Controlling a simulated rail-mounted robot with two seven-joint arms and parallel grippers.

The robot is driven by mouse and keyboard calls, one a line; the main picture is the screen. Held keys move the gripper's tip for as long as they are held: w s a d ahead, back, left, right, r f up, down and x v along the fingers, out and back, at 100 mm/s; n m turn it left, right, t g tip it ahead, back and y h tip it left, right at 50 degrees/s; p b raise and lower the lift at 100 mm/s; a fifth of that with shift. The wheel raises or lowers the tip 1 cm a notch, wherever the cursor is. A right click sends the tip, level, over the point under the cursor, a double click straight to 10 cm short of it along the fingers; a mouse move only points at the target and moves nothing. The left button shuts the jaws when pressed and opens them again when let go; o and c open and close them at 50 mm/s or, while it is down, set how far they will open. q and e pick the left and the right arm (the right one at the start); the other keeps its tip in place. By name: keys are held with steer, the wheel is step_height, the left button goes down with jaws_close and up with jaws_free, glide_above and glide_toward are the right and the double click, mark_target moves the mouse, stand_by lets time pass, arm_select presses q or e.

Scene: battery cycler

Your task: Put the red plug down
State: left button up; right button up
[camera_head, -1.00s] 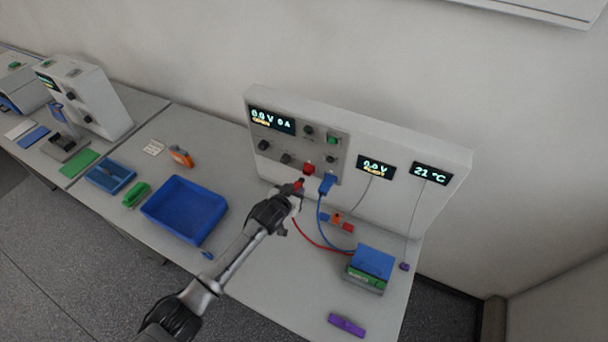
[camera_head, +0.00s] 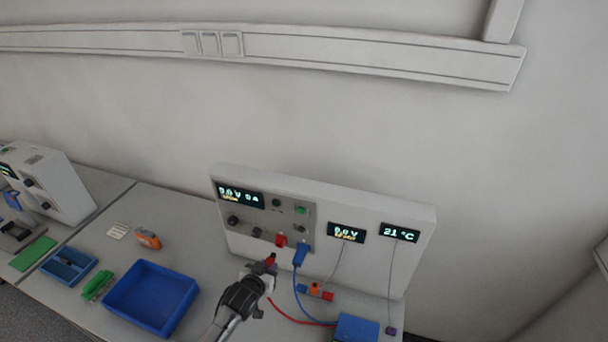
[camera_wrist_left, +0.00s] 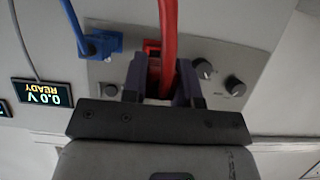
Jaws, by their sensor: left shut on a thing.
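My left gripper (camera_head: 264,268) is shut on the red plug (camera_head: 270,259), just in front of the cycler's front panel. In the left wrist view the dark fingers (camera_wrist_left: 162,85) close around the red plug, and its red cable (camera_wrist_left: 168,30) runs up between them. A red socket (camera_head: 281,240) is on the panel close beyond the plug; it also shows in the wrist view (camera_wrist_left: 152,46). The head view shows a small gap between plug and socket. A blue plug (camera_head: 300,255) sits at the panel to the right. My right gripper is not in view.
The cycler (camera_head: 330,225) stands at the back of the bench. A blue battery block (camera_head: 358,328) is at the lower right, with red and blue cables leading to it. A blue tray (camera_head: 150,298) lies to the left. Small coloured clips (camera_head: 315,291) lie near the panel's foot.

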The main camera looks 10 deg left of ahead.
arm_select(q)
steer(key=s+r+p, duration=0.3)
steer(key=s+r, duration=0.3)
steer(key=r, duration=0.6)
steer(key=s+r+n+y+p, duration=0.1)
steer(key=s+r+p, duration=0.3)
steer(key=r, duration=0.8)
steer(key=s+r+p, duration=0.4)
steer(key=s+r, duration=0.4)
steer(key=r, duration=0.5)
steer(key=shift+s+d+n+y, duration=0.25)
steer(key=shift+n+y, duration=0.05)
steer(key=shift+y, duration=0.1)
steer(key=shift+d, duration=0.1)
